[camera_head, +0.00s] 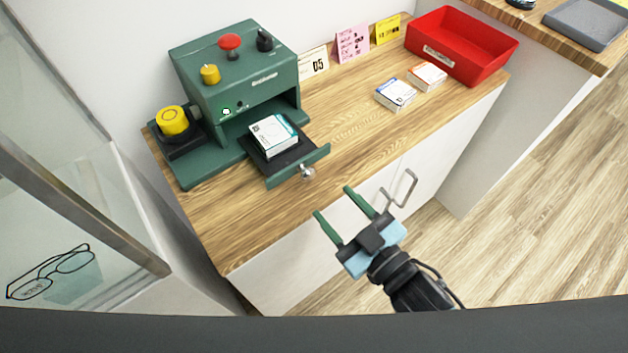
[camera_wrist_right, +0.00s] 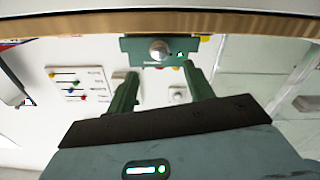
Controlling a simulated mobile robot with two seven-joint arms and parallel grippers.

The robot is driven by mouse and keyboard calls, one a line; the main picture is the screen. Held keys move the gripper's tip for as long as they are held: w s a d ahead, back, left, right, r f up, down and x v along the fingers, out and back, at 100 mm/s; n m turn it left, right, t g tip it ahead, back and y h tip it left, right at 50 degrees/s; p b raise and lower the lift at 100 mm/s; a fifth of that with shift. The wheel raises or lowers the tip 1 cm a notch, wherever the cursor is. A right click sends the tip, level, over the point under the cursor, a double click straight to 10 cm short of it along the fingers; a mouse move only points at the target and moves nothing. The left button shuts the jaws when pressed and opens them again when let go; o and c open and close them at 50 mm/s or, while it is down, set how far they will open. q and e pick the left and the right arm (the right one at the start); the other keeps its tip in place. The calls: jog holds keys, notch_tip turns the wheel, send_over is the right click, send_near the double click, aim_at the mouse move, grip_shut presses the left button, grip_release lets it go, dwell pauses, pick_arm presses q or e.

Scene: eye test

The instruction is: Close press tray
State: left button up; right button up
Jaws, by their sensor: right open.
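The green press (camera_head: 235,80) stands at the back left of the wooden counter. Its tray (camera_head: 290,165) is pulled out toward the front, with a white and teal box (camera_head: 273,136) lying in it. A round metal knob (camera_head: 307,172) is on the tray's green front; the knob also shows in the right wrist view (camera_wrist_right: 159,48). My right gripper (camera_head: 333,201) is open and empty, in front of the counter edge and apart from the knob. In the right wrist view its green fingers (camera_wrist_right: 160,85) are spread below the knob. My left gripper is not in view.
A yellow button on a black base (camera_head: 172,123) sits left of the press. Two small boxes (camera_head: 395,93) and a red bin (camera_head: 462,45) stand to the right. Cards lean along the wall. The counter right of the tray (camera_head: 350,130) is clear. A cabinet handle (camera_head: 404,188) sticks out below.

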aim_at(310, 177)
jog(key=shift+x, duration=3.9)
grip_shut()
